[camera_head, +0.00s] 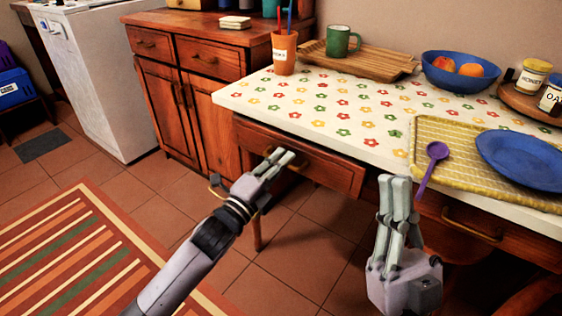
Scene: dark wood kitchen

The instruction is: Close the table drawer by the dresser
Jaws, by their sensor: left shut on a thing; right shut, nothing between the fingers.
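The table drawer by the dresser has a reddish-brown wooden front (330,172) below the tabletop's front edge, next to the dresser (200,85). Its front sits close under the tabletop; I cannot tell how far it is pulled out. My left gripper (284,157) is at the drawer front, its fingers shut on the drawer's brass handle (299,166), which the fingers partly hide. My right gripper (396,183) is shut and empty, fingers pointing up, in front of the table to the right of this drawer.
A second drawer handle (470,230) shows at the right, under the table. The flowered tabletop (330,112) bears an orange cup (285,55), a wooden tray (340,62), a blue bowl (440,80) and a purple spoon (430,168). A striped rug (75,255) lies at left.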

